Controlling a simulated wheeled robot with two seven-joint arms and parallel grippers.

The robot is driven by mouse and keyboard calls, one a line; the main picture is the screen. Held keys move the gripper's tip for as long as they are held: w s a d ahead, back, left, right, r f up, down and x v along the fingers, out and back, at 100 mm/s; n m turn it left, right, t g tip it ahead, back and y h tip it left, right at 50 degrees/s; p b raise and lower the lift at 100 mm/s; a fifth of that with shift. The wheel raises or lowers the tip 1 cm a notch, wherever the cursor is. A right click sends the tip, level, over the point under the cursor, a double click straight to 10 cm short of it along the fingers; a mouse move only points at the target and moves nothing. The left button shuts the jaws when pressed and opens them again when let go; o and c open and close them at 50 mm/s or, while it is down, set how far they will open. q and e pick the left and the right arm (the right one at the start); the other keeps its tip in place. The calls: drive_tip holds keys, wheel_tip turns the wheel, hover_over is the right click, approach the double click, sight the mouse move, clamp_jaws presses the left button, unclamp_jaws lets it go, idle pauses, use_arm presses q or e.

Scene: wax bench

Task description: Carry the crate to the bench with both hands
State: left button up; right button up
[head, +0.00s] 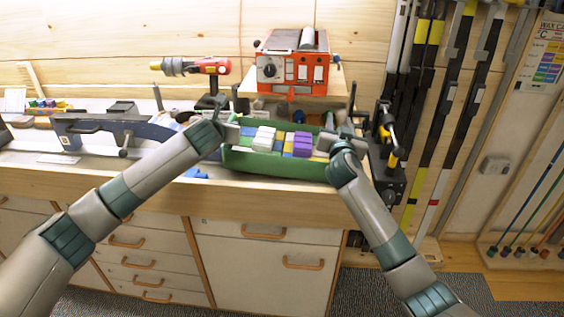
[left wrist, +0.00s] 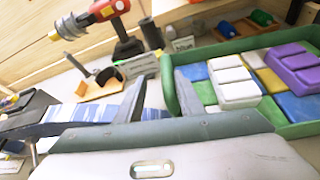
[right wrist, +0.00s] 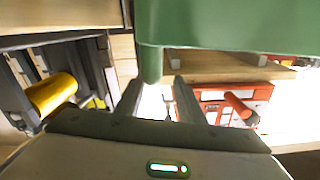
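The green crate (head: 272,164) is at the front edge of the bench (head: 120,169), level, with white, purple, blue and yellow wax blocks inside. I cannot tell whether its base touches the bench top. My left gripper (head: 232,131) is at its left end; in the left wrist view the fingers (left wrist: 158,95) are apart, with a green handle (left wrist: 168,84) between them, nearer the right finger. My right gripper (head: 333,143) is at its right end; in the right wrist view the fingers (right wrist: 157,100) are apart, with a green handle end (right wrist: 151,66) at the gap between their tips.
A red machine (head: 292,70) stands behind the crate. A blue-grey tool (head: 112,130) lies left on the bench. A black clamp device (head: 388,150) is close to the right gripper. Drawers are below.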

drive_tip(key=shift+f, duration=0.1)
use_arm(q)
drive_tip(key=v, duration=1.2)
use_arm(e)
wheel_tip(320, 180, up, 10)
idle(0.9)
use_arm(q)
drive_tip(key=shift+s, duration=0.15)
use_arm(e)
drive_tip(key=shift+s+f, duration=0.1)
